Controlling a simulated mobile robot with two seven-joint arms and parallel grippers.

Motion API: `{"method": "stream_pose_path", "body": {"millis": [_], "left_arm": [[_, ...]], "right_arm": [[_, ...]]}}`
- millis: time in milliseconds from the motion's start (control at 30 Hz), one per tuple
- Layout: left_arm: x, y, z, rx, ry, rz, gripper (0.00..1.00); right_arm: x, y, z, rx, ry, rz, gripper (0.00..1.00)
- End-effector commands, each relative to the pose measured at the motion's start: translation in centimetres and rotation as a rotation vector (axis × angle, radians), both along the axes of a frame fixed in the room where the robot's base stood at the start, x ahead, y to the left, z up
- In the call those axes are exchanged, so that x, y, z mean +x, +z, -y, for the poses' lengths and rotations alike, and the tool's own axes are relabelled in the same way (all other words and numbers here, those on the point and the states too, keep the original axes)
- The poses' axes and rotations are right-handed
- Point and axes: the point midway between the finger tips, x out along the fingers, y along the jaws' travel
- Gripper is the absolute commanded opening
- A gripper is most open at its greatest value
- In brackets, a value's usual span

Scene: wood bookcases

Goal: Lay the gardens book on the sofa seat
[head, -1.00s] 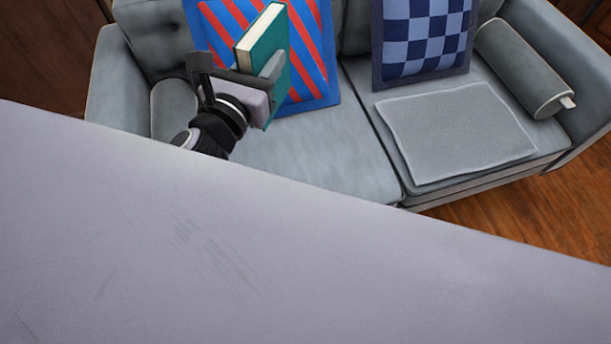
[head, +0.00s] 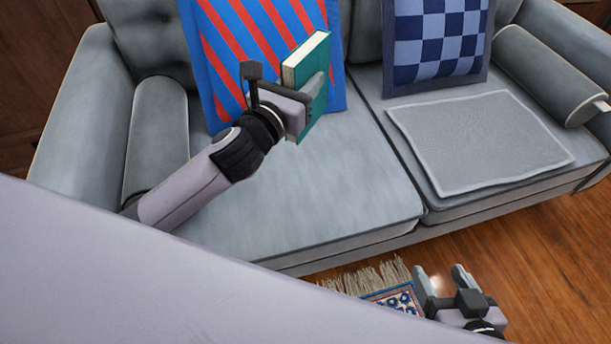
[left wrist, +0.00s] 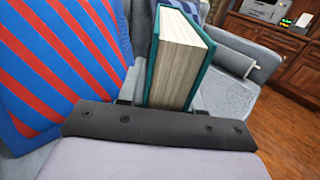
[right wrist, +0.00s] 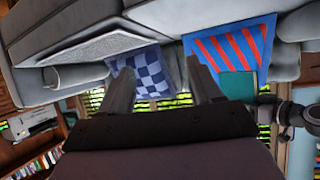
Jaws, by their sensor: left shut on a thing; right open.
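My left gripper (head: 292,104) is shut on a teal book (head: 318,68), held upright above the left half of the sofa seat (head: 310,195), in front of the striped pillow. In the left wrist view the book (left wrist: 178,62) stands between the fingers with its cream page edges facing the camera. Its title cannot be read. My right gripper (head: 440,284) is open and empty, low over the floor in front of the sofa. In the right wrist view, its fingers (right wrist: 160,90) are apart and the book (right wrist: 238,86) shows beyond them.
A red-and-blue striped pillow (head: 238,45) and a blue checkered pillow (head: 435,42) lean on the backrest. A grey folded cloth (head: 480,142) covers part of the right seat cushion. Bolsters (head: 157,130) lie at both arms. A fringed rug (head: 372,284) lies on the floor.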

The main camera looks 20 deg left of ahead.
Motion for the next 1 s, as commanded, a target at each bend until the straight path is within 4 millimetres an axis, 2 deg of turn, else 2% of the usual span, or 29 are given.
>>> {"method": "stream_pose_path", "body": {"millis": [33,200,500,600,800,1000], "left_arm": [[0.0,-1.5,0.1,-0.003,-0.001,-0.002,0.00],[-0.1,-6.1,0.1,-0.004,0.001,-0.004,0.00],[-0.1,-12.9,0.0,-0.004,0.000,-0.003,0.00],[0.0,-14.1,0.0,-0.002,0.000,0.000,0.00],[0.0,-15.3,0.0,-0.002,-0.001,0.001,0.00],[0.0,-18.3,0.0,-0.003,0.000,-0.001,0.00]], "right_arm": [[0.2,-0.5,-0.3,0.017,0.005,0.005,0.64],[0.9,-1.3,-2.1,0.120,0.028,0.006,0.64],[1.6,-2.0,-4.8,0.297,0.081,0.007,0.64],[1.6,-2.0,-5.1,0.318,0.090,0.016,0.64],[1.5,-1.8,-4.4,0.276,0.083,0.058,0.64],[1.3,-2.2,-3.3,0.215,0.074,0.130,0.64]]}}
